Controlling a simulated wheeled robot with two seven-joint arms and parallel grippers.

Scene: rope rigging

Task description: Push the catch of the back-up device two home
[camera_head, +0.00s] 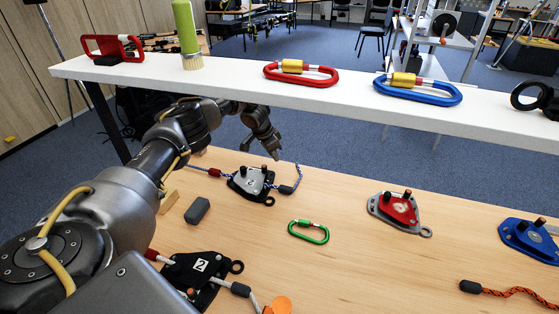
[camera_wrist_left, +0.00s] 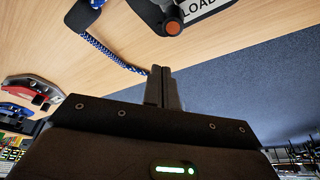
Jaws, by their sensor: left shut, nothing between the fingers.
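The back-up device two (camera_head: 200,268) is a black plate with a white "2" label, lying on the wooden table at the lower left in the head view. A light rope with dark and red sleeves runs through it. My left arm partly covers its left side, and I cannot clearly make out its catch. My left gripper (camera_head: 276,156) is shut and empty, pointing down beyond the grey and black device (camera_head: 250,183) with the blue rope, well away from device two. In the left wrist view its fingers (camera_wrist_left: 164,72) are together. My right gripper is not in view.
A green carabiner (camera_head: 308,232), a grey block (camera_head: 197,211), a red device (camera_head: 398,210) and a blue device (camera_head: 530,238) lie on the table. Bare wood lies at front centre.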

